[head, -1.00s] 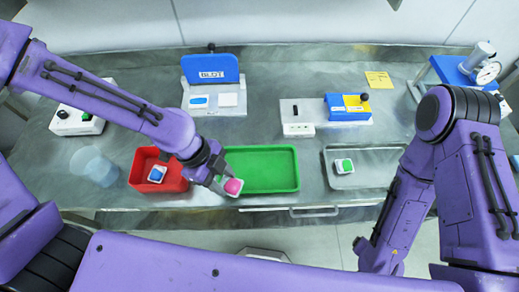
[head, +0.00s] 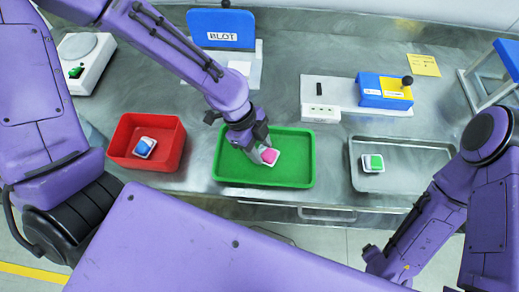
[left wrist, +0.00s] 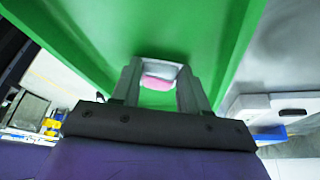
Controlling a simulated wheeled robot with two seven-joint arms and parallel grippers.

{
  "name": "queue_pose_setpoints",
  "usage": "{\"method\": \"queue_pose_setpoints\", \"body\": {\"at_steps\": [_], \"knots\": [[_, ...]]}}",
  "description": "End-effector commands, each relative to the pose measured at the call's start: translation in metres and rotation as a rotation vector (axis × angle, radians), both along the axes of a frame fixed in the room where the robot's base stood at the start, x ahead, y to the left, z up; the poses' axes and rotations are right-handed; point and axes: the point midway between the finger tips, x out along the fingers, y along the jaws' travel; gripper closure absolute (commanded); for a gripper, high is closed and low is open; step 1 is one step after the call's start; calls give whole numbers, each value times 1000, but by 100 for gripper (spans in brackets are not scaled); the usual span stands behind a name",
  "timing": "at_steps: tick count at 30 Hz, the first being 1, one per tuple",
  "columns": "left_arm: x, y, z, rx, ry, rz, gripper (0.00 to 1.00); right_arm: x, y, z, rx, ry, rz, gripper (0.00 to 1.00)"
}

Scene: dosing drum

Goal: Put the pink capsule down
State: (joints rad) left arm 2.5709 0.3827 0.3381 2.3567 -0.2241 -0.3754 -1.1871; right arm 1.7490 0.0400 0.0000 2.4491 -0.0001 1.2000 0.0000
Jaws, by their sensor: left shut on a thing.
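The pink capsule (head: 269,156) is a white-bodied piece with a pink top. My left gripper (head: 264,152) is shut on it, inside the outline of the green tray (head: 230,170). In the left wrist view the capsule (left wrist: 158,76) sits between the two fingers (left wrist: 160,88), with the green tray floor (left wrist: 90,30) behind it. I cannot tell whether the capsule touches the tray floor. My right gripper (head: 372,254) hangs at the lower right, in front of the bench; its fingers are too unclear to judge.
A red bin (head: 117,145) with a blue capsule (head: 144,147) stands left of the green tray. A metal tray (head: 405,178) with a green capsule (head: 373,163) is to the right. Behind are a blue BLOT stand (head: 222,22) and a blue-yellow device (head: 385,88).

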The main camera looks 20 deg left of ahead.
Motion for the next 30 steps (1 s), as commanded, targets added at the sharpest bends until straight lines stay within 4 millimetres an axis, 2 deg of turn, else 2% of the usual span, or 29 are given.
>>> {"method": "queue_pose_setpoints", "body": {"at_steps": [9,10,12,25,28,30], "knots": [[-1,1,-3,1,2,2,89,0,0,1,0,0,0,22],[0,1,-3,1,1,3,46,0,0,1,0,0,0,22],[-1,1,-2,2,2,2,31,0,0,1,0,0,0,22],[-2,2,-1,2,4,3,31,0,0,2,0,0,0,22],[0,5,9,2,-1,4,31,0,0,4,0,0,0,22],[1,10,24,0,-4,4,31,0,0,6,0,0,0,22]]}}
